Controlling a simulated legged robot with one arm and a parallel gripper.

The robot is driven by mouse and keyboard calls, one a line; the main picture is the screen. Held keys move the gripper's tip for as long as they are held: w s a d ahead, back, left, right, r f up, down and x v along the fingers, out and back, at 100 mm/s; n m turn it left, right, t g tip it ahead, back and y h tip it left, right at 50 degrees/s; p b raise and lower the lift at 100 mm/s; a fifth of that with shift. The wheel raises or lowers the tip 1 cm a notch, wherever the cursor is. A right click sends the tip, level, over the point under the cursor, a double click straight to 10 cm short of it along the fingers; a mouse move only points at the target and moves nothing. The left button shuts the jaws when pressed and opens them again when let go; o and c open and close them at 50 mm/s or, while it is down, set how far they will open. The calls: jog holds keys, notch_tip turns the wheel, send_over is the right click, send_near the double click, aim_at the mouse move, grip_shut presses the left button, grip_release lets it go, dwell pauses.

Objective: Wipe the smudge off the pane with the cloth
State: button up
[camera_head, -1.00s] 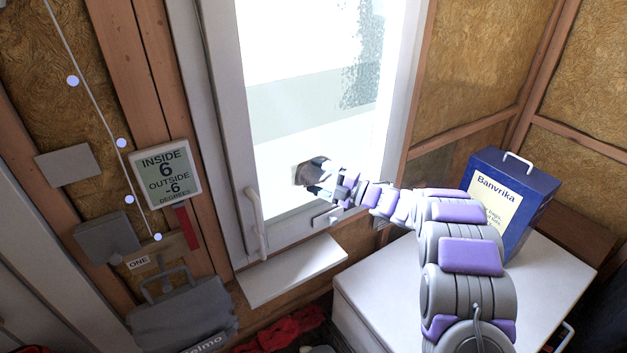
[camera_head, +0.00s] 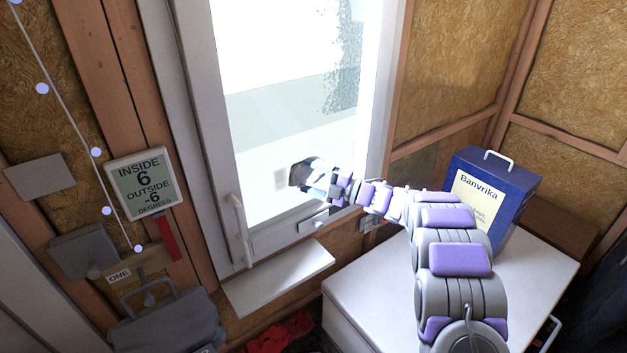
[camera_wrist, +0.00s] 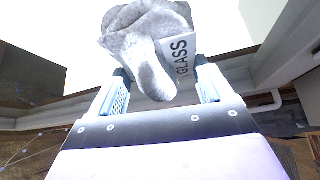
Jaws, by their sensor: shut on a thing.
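My gripper (camera_wrist: 160,90) is shut on a grey cloth (camera_wrist: 145,35), which bunches up beyond the fingers in the wrist view. A white tag on it reads GLASS. In the head view the cloth (camera_head: 299,173) is a dark lump at the end of my arm, in front of the lower part of the bright pane (camera_head: 290,110). I cannot tell whether it touches the glass. A faint beige square patch (camera_head: 280,184) shows just left of the cloth. A speckled grey patch (camera_head: 343,65) shows at the pane's upper right. I cannot tell which is the smudge, or whether either is outside.
A white window handle (camera_head: 238,230) stands left of the pane, and a white sill (camera_head: 278,277) juts out below. A blue Banvrika box (camera_head: 490,200) stands on a white cabinet (camera_head: 375,285) at right, close to my arm. A thermometer display (camera_head: 143,183) hangs at left.

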jog(key=shift+s+a+f+b, duration=0.1)
jog(key=shift+s+a+b, duration=0.5)
jog(key=shift+a+b, duration=0.25)
jog(key=shift+s+a+b, duration=0.55)
jog(key=shift+a+b, duration=0.3)
jog(key=shift+a, duration=0.05)
jog(key=shift+s+a+f+b, duration=0.1)
jog(key=shift+s+a+b, duration=0.5)
jog(key=shift+a+b, duration=0.25)
jog(key=shift+s+a+r+b, duration=0.1)
jog(key=shift+s+a+b, duration=0.6)
jog(key=shift+a, duration=0.25)
jog(key=shift+s+a+r+b, duration=0.1)
jog(key=shift+s+a+b, duration=0.55)
jog(key=shift+a, duration=0.25)
jog(key=shift+w, duration=0.15)
jog(key=shift+d, duration=0.1)
jog(key=shift+s+d+b, duration=0.5)
jog(key=shift+s+d, duration=0.05)
jog(key=shift+s, duration=0.3)
jog(key=shift+s+d+b, duration=0.55)
jog(key=shift+s, duration=0.25)
jog(key=shift+s+d+b, duration=0.5)
jog(key=shift+s+d, duration=0.05)
jog(key=shift+s, duration=0.3)
